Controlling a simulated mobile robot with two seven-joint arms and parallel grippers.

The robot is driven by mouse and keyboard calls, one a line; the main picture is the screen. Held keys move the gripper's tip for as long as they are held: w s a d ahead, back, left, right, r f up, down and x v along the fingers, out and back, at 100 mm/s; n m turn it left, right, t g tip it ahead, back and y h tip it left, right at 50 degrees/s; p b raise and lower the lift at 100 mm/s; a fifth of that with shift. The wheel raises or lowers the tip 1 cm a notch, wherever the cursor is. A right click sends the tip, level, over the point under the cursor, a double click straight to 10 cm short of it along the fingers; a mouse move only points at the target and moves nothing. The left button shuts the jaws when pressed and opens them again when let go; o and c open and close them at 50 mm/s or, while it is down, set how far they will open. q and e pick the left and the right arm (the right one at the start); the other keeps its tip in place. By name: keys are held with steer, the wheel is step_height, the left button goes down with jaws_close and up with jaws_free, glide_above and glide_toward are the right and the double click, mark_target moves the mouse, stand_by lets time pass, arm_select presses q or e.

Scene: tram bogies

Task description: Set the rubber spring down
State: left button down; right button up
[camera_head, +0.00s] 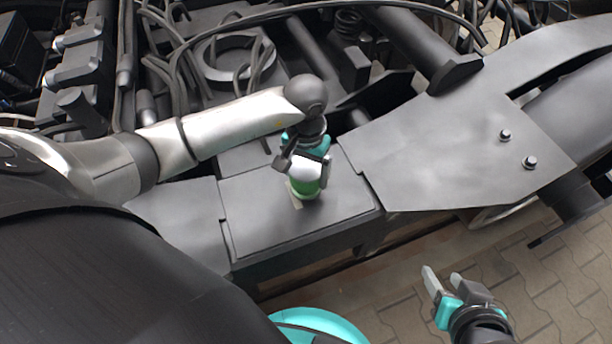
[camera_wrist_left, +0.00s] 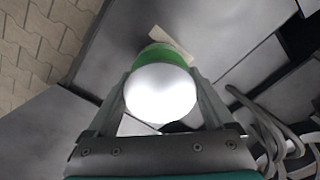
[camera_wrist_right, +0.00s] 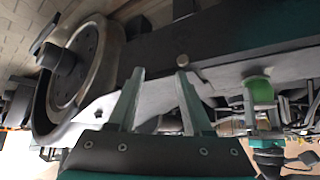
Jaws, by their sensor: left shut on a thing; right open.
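The rubber spring (camera_head: 305,188) is a short piece with a green lower part and a white rounded top. My left gripper (camera_head: 303,168) is shut on it from above, over the flat dark plate of the bogie frame (camera_head: 250,215). In the left wrist view the white top (camera_wrist_left: 160,92) lies between the two fingers, with the green part (camera_wrist_left: 166,55) behind it. I cannot tell if its base touches the plate. The green part also shows in the right wrist view (camera_wrist_right: 259,92). My right gripper (camera_head: 442,282) is open and empty, over the paved floor beside the frame.
A small beige patch (camera_head: 295,198) lies on the plate beside the spring. A raised grey plate with bolts (camera_head: 505,134) is to the right. Cables and a dark ring (camera_head: 235,58) are behind. A wheel (camera_wrist_right: 85,60) shows in the right wrist view.

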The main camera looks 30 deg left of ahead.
arm_select(q)
steer(key=shift+f, duration=0.5)
arm_select(e)
steer(key=shift+w+a+t, duration=0.4)
steer(key=shift+a, duration=0.15)
steer(key=shift+w, duration=0.1)
arm_select(q)
steer(key=shift+f+b, duration=0.15)
steer(key=shift+b, duration=0.15)
steer(key=shift+c, duration=0.8)
jaws_free()
steer(key=shift+o, duration=0.8)
arm_select(e)
steer(key=shift+a+y, duration=0.3)
steer(key=shift+y, duration=0.1)
